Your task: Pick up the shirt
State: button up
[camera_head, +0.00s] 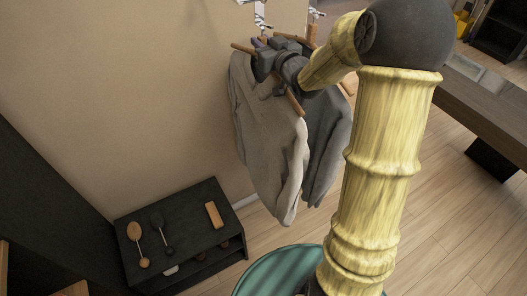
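A light grey shirt (262,130) hangs at the centre of the head view, and a darker grey garment (330,140) hangs just to its right. Wooden hanger parts (296,103) show at their tops. My gripper (262,66), dark grey at the end of my yellow arm, is at the top of the light grey shirt, by the hanger. It overlaps the hanger and collar area in this view. Its fingers are small and dark against the cloth, so I cannot tell whether they are closed on anything. My gripper and wrist hide part of the hangers and collars.
A low black shelf unit (185,245) stands at the lower left with brushes (135,232) and a wooden block (214,215) on top. A beige wall (140,90) lies behind the clothes. A dark bench (490,105) stands at right; wooden floor (440,220) is clear.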

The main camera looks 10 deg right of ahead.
grip_shut()
jog(key=shift+r, duration=0.25)
jog(key=shift+s+r+b, duration=0.1)
jog(key=shift+r+b, duration=0.45)
jog(key=b+v, duration=0.4)
jog(key=v, duration=1.4)
jog(key=shift+b, duration=0.3)
jog(key=p+v, duration=0.1)
jog(key=v, duration=0.5)
jog(key=shift+s, duration=0.4)
dwell(0.9)
jog(key=shift+d, duration=0.15)
